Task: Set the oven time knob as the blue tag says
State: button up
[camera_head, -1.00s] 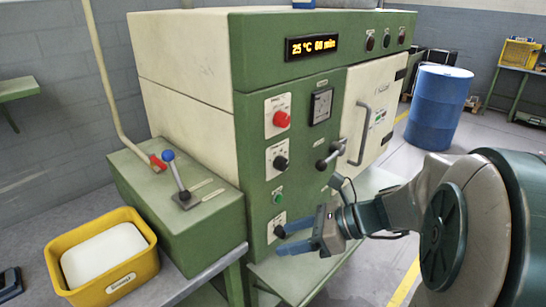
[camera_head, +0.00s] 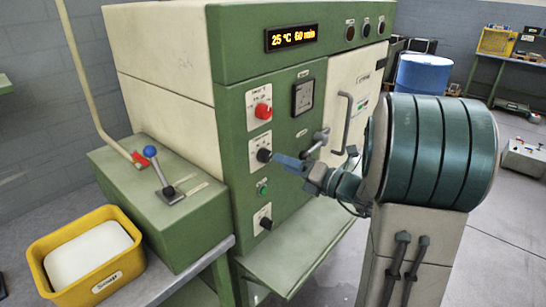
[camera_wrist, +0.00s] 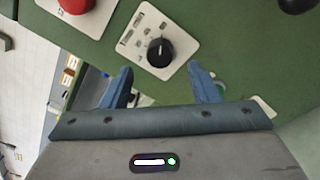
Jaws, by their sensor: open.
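The green oven front carries a red knob (camera_head: 263,111) on a white plate, with a black knob (camera_head: 264,155) on its own white plate below it. A second black knob (camera_head: 266,223) sits lowest, under a green button (camera_head: 263,188). The plate labels are too small to read. My gripper (camera_head: 277,159) is open, its blue fingers just right of the middle black knob. In the wrist view, this knob (camera_wrist: 160,52) lies ahead of and between the open fingertips (camera_wrist: 161,68), with nothing held. The blue tag is not seen.
The oven display (camera_head: 291,38) reads 25 °C 60 min. A door handle (camera_head: 342,122) and a lever (camera_head: 318,141) stick out right of the knobs. A green shelf (camera_head: 300,250) lies below.

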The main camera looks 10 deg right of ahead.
aim_at(269, 157)
jog(key=x, duration=0.5)
jog(key=shift+w+a, duration=0.1)
jog(key=c, duration=1)
